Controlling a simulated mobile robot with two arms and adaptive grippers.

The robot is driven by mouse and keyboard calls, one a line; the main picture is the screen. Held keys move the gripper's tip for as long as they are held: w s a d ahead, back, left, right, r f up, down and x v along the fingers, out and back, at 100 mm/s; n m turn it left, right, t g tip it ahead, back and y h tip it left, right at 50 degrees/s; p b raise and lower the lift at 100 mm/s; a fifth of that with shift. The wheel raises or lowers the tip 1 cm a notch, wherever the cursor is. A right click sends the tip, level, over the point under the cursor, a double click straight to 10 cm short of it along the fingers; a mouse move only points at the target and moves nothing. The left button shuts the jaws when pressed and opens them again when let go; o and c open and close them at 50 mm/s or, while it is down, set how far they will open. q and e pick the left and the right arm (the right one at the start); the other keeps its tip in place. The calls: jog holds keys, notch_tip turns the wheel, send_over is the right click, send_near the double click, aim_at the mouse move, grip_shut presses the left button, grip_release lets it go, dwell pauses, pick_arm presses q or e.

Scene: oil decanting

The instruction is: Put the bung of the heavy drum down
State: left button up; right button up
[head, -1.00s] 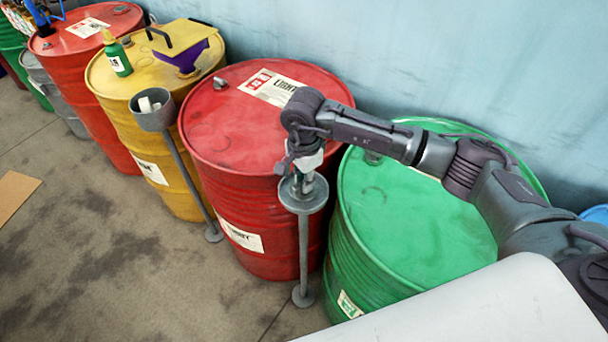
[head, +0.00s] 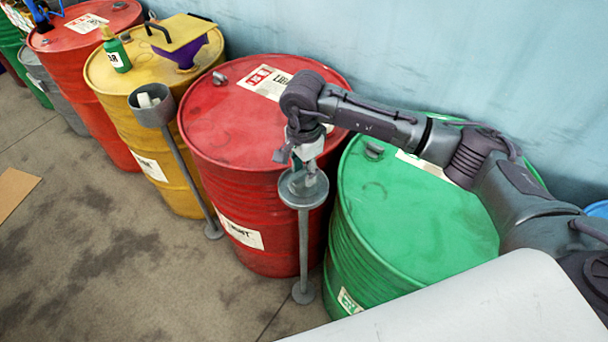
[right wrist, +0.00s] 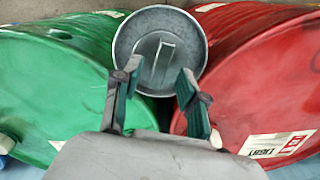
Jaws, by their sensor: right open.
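A grey metal bung (right wrist: 163,62) with a raised bar lies in the round dish (right wrist: 204,45) of a stand, seen in the right wrist view. In the head view the dish (head: 290,199) stands in front of the gap between the red drum (head: 230,130) and the green drum (head: 420,210), and the bung (head: 310,182) shows partly. My right gripper (head: 309,165) is open and points down just above the dish. In the right wrist view its two fingers (right wrist: 159,70) are apart, one on each side of the bung's bar. My left gripper is out of view.
A second stand (head: 155,112) with a white item in its cup is in front of the yellow drum (head: 150,120). A green bottle (head: 115,52) and a yellow-and-purple funnel (head: 180,42) stand on that drum. The floor in front is mostly clear.

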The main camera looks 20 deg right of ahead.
aim_at(304, 178)
notch_tip(304, 178, up, 10)
jog(key=b, duration=0.3)
jog(key=shift+f, duration=0.1)
dwell(0.3)
